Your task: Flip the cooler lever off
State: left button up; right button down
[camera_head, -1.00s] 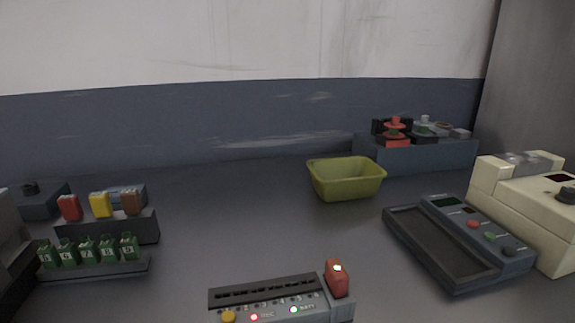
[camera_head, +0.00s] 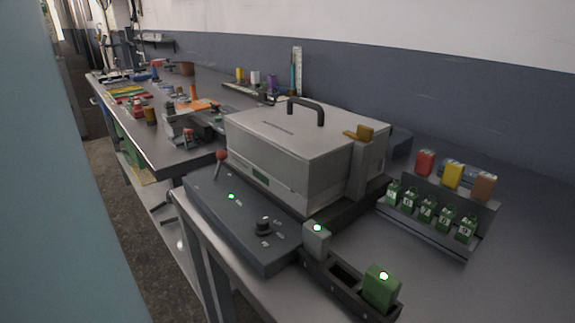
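A large light-grey box (camera_head: 290,150) with a black top handle stands on the bench, over a dark grey control panel (camera_head: 245,222). A lever with a red ball knob (camera_head: 220,157) rises from the panel's back left, slightly tilted. A green light (camera_head: 231,196) glows near it, and a black rotary knob (camera_head: 264,224) sits further right. An orange-yellow tab (camera_head: 365,131) tops a grey post on the box's right side. I cannot read which one is labelled cooler. Neither gripper is in view.
A dark holder (camera_head: 345,275) with a grey block (camera_head: 316,240) and a green block (camera_head: 381,287), both lit, adjoins the panel. A rack of green numbered tags (camera_head: 427,208) stands right. A cluttered bench (camera_head: 160,140) extends left. A teal surface (camera_head: 60,200) covers the left edge.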

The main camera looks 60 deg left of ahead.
aim_at(221, 156)
jog(key=u, duration=1.75)
jog(key=j+z, duration=0.2)
jog(key=z, duration=0.25)
jog(key=j+z, duration=0.15)
jog(key=z, duration=0.3)
jog(key=j+z, duration=0.2)
jog(key=z, duration=0.25)
jog(key=k+j+z, duration=0.15)
jog(key=j, duration=0.25)
jog(key=k+j+z, duration=0.15)
jog(key=j, duration=0.25)
jog(key=k+j+z, duration=0.15)
jog(key=j, duration=0.2)
jog(key=k+j+z, duration=0.15)
jog(key=k+j, duration=0.35)
jog(key=j, duration=0.15)
